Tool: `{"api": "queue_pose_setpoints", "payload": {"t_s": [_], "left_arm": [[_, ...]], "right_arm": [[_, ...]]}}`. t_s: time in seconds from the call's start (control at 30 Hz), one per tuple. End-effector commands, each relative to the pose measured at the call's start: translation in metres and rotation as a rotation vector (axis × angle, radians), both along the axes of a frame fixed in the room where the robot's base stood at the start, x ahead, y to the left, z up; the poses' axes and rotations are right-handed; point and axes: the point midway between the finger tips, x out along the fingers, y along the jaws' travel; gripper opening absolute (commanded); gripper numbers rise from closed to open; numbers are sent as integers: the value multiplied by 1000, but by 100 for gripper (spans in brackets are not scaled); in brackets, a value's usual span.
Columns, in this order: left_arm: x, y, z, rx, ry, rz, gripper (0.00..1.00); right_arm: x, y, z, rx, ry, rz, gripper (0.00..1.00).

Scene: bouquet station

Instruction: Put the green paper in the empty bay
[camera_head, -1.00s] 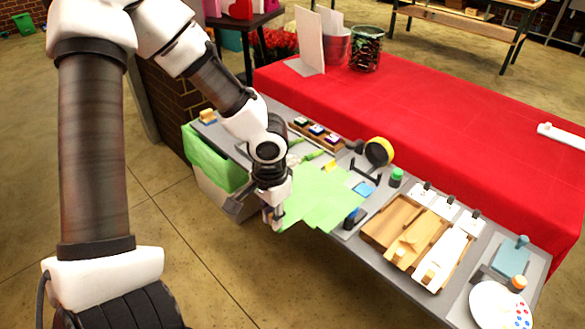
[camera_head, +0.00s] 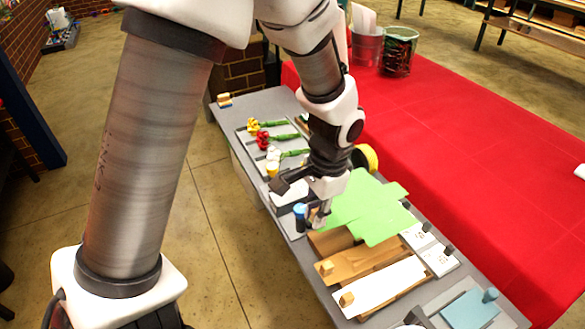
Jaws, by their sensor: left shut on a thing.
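My left gripper (camera_head: 319,214) is shut on the near left edge of a sheet of green paper (camera_head: 368,208). The paper is held over the table and spreads to the right of the fingers. Its lower part overlaps the far part of the wooden tray (camera_head: 369,310) in this view. The tray's leftmost bay (camera_head: 330,241) shows bare wood, partly hidden by the paper. A tan sheet (camera_head: 362,262) and a white sheet (camera_head: 380,286), each with a small wooden block on it, lie in the other bays. My right gripper is not in view.
A blue-topped dark object (camera_head: 299,214) stands close left of my left gripper. Yellow, red and white flowers (camera_head: 263,140) lie on a panel further left. White cards (camera_head: 438,259) with dark knobs are behind the tray. A red-covered table (camera_head: 470,150) lies behind.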

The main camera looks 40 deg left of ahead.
Motion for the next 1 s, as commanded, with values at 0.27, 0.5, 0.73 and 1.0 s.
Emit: {"api": "queue_pose_setpoints", "payload": {"t_s": [0.27, 0.5, 0.73, 1.0], "left_arm": [[0, -2, -14, 7, 29, -34, 0], [0, -2, -40, 7, 29, -34, 0], [-1, -1, -62, 7, 30, -33, 0], [-1, -1, -84, 7, 30, -32, 0]], "right_arm": [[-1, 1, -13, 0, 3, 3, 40], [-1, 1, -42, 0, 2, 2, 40], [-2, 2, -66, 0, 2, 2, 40], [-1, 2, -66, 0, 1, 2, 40]]}}
